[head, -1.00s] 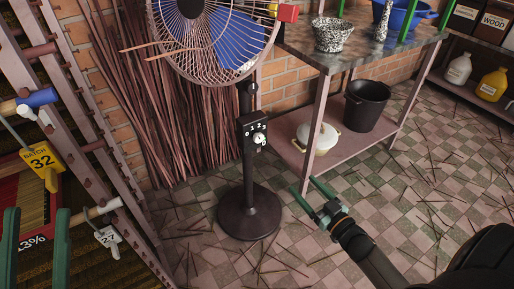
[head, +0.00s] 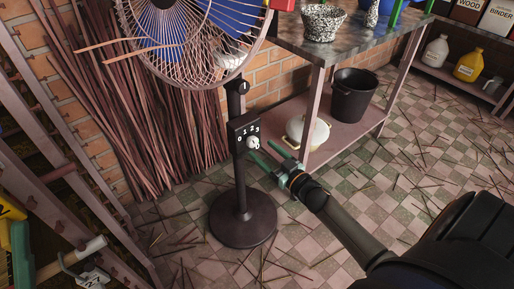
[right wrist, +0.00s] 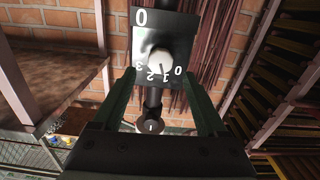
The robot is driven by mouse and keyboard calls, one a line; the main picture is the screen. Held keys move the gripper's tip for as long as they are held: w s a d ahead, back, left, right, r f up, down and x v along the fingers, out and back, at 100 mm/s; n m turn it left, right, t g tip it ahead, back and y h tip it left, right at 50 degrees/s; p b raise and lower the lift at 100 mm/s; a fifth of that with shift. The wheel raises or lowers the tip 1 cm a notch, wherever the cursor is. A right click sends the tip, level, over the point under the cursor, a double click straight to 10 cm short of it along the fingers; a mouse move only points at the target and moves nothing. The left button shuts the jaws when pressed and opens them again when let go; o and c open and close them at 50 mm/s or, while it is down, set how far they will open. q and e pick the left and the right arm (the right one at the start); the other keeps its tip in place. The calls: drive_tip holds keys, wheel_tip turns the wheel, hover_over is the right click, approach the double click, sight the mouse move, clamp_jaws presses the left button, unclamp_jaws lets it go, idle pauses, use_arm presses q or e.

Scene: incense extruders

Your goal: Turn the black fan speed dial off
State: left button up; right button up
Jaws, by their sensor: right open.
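The fan (head: 190,35) has a blue-bladed cage on a black stand. Its black control box (head: 236,141) carries a pale round dial (head: 253,143) marked with numbers 0 to 3. The dial also shows in the right wrist view (right wrist: 160,61); which number it points to is too small to tell surely. My right gripper (head: 265,154) is open, just right of and slightly below the dial. In the right wrist view its fingers (right wrist: 154,80) stand either side of the box's lower part, with nothing held.
A shelf table (head: 350,135) with a black bucket (head: 361,95) and a white pot (head: 307,131) stands right of the fan. Thin sticks lean on the brick wall behind. A wooden rack (head: 70,190) is at left. Sticks litter the tiled floor.

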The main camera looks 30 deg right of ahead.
sight(254, 142)
drive_tip(key=shift+w+a+b, duration=0.15)
drive_tip(key=shift+w+b, duration=0.25)
drive_tip(key=shift+w, duration=1.6)
drive_tip(key=shift+c, duration=0.2)
